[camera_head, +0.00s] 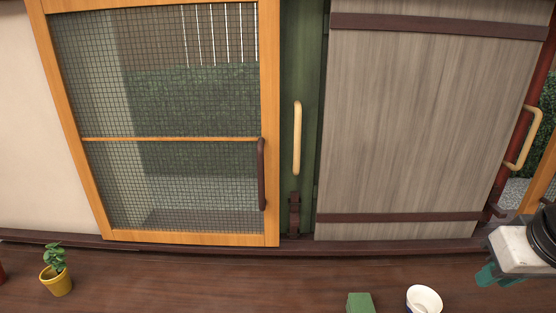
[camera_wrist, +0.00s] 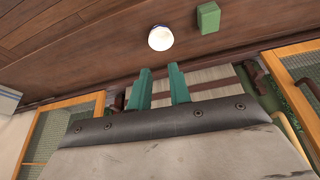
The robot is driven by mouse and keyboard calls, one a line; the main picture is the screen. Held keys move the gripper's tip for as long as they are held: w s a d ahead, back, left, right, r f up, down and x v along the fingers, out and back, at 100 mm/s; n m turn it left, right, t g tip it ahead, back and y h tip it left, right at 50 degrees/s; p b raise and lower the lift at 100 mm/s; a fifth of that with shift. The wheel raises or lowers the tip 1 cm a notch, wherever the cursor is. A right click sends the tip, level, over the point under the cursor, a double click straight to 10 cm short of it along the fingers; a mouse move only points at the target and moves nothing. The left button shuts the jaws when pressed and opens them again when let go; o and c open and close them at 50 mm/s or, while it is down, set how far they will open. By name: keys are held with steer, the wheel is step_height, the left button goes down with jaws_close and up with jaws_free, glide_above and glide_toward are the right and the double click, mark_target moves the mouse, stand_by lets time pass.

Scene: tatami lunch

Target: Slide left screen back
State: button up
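The left screen (camera_head: 180,138) is a mesh panel in an orange wood frame, standing in the floor track at the left of the head view. Its dark brown upright handle (camera_head: 261,175) is on its right stile. In the wrist view, an orange-framed mesh screen (camera_wrist: 303,62) shows at the right edge. My gripper (camera_head: 496,276) is at the far lower right of the head view, well apart from the left screen and its handle. In the wrist view my gripper (camera_wrist: 161,73) has its two green fingers apart with nothing between them.
A green panel (camera_head: 306,75) with a tan handle (camera_head: 297,138) stands beside the screen. A grey wood door (camera_head: 415,120) has a tan handle (camera_head: 525,138) at its right. A potted plant (camera_head: 57,281), green block (camera_head: 360,302) and white bowl (camera_head: 424,299) are on the wooden floor.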

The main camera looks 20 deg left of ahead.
steer(key=w+a+n+t+y, duration=0.2)
steer(key=w+a+t, duration=0.1)
steer(key=w+a, duration=0.6)
steer(key=n+t+y, duration=0.5)
steer(key=n+y, duration=0.1)
steer(key=y, duration=0.5)
glide_toward(262, 165)
steer(key=x, duration=1)
steer(key=shift+w+a, duration=0.3)
jaws_close()
